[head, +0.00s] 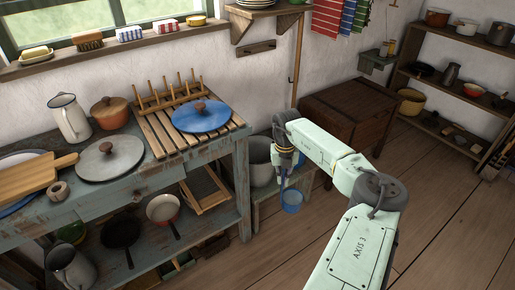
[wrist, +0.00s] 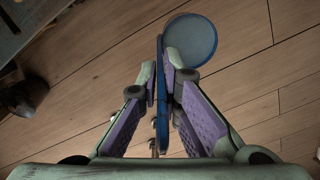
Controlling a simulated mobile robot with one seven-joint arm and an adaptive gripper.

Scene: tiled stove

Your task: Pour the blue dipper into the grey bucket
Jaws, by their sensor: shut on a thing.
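The blue dipper (head: 291,208) hangs below my gripper (head: 284,182) in the head view, in front of and to the right of the grey bucket (head: 262,174). In the wrist view my gripper (wrist: 161,80) is shut on the dipper's thin blue handle. The dipper's round bowl (wrist: 191,41) lies beyond the fingertips, above the floor, with a pale blue-grey inside. I cannot tell how full it is. The bucket stands on a low bench, partly hidden behind my arm, and its inside is barely visible. The bucket does not show in the wrist view.
The low bench (head: 267,214) stands between the worn blue table (head: 150,185) and a brown wooden chest (head: 350,108). A blue lid (head: 201,117) lies on a slatted rack at the table's right end. The floor at right (head: 450,215) is clear.

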